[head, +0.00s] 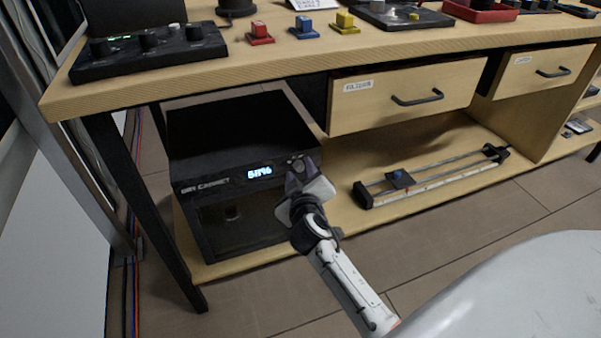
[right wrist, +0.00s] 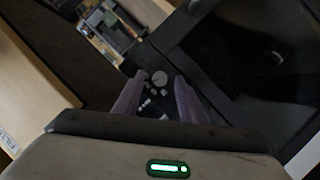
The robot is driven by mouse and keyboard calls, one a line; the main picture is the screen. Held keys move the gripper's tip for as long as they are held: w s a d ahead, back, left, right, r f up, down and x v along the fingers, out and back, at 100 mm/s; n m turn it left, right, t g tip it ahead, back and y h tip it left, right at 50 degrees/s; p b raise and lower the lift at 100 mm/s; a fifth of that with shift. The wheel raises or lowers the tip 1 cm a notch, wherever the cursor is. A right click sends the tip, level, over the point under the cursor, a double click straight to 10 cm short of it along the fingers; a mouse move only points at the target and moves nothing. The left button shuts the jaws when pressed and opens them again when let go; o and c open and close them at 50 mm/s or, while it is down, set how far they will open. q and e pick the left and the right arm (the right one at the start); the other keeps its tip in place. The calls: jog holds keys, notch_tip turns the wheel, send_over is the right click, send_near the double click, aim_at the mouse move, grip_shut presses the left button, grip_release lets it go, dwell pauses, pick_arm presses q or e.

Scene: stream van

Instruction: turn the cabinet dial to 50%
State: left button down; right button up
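The black dry cabinet (head: 240,140) sits on the lower shelf at the left, with a lit display (head: 260,172) on its front. The display reads roughly 51%, but the digits are not sharp. My right gripper (head: 300,172) is at the upper right of the cabinet front and mostly covers the dial in the head view. Its two fingers (right wrist: 160,84) are apart, with the dial showing between their tips; I cannot tell whether they touch it. My left gripper is out of view.
The bench top overhangs the cabinet, with a black control box (head: 150,50) and coloured switches above. A drawer (head: 405,95) is right of the cabinet. A slider rail (head: 430,178) lies on the shelf to the right. The floor in front is clear.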

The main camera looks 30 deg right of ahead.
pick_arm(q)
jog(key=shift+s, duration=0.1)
